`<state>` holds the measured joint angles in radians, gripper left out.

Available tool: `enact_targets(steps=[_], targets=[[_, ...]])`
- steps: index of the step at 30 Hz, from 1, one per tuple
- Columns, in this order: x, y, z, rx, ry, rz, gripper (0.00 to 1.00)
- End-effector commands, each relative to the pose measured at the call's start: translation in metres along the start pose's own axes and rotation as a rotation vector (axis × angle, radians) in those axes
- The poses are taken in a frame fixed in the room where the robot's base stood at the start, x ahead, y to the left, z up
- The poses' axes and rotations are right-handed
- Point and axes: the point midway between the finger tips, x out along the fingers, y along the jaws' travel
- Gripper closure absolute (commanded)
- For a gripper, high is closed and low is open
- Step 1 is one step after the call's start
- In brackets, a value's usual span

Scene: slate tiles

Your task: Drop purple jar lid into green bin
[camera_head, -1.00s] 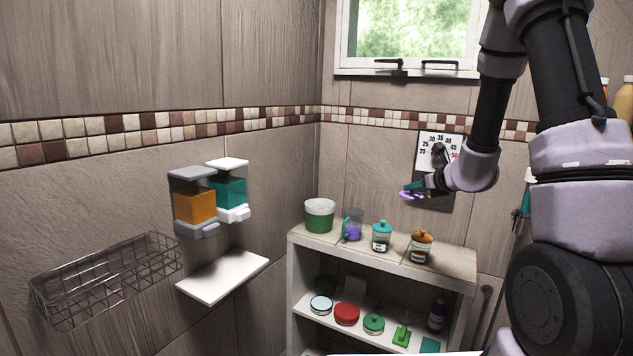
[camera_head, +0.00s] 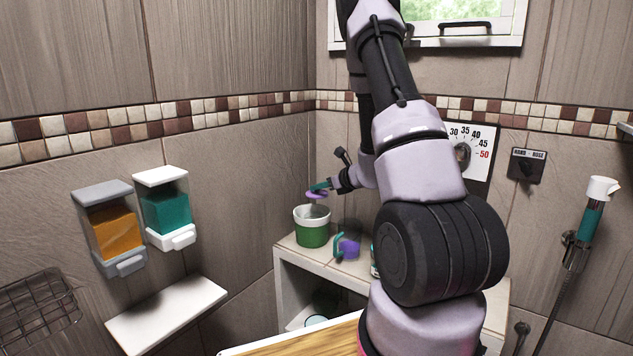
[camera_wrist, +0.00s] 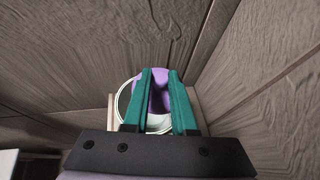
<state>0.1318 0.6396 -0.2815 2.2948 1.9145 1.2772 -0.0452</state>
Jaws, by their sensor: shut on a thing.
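The purple jar lid (camera_head: 316,194) is between the teal fingers of my gripper (camera_head: 322,186), which are shut on it. The lid also shows in the wrist view (camera_wrist: 151,80), partly hidden by the fingers (camera_wrist: 160,88). The green bin (camera_head: 312,232), with a broad white rim, stands on the shelf top in the corner. In the head view my gripper and the lid are just above the bin's opening. In the wrist view the bin's pale round rim (camera_wrist: 124,103) shows behind the lid and fingers.
My arm hides most of the shelf's right side. Orange (camera_head: 112,232) and teal (camera_head: 166,210) dispensers hang on the left wall, above a white ledge (camera_head: 165,312).

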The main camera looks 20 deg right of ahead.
Motion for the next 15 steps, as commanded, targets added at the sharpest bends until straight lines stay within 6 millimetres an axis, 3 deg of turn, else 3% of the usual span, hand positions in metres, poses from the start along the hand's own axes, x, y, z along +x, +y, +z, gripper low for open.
enact_targets(steps=[9, 15], targets=[[0.016, 0.001, -0.034, 0.004, 0.002, 0.001, 1.0], [0.022, 0.001, -0.045, 0.002, 0.0, 0.0, 1.0]])
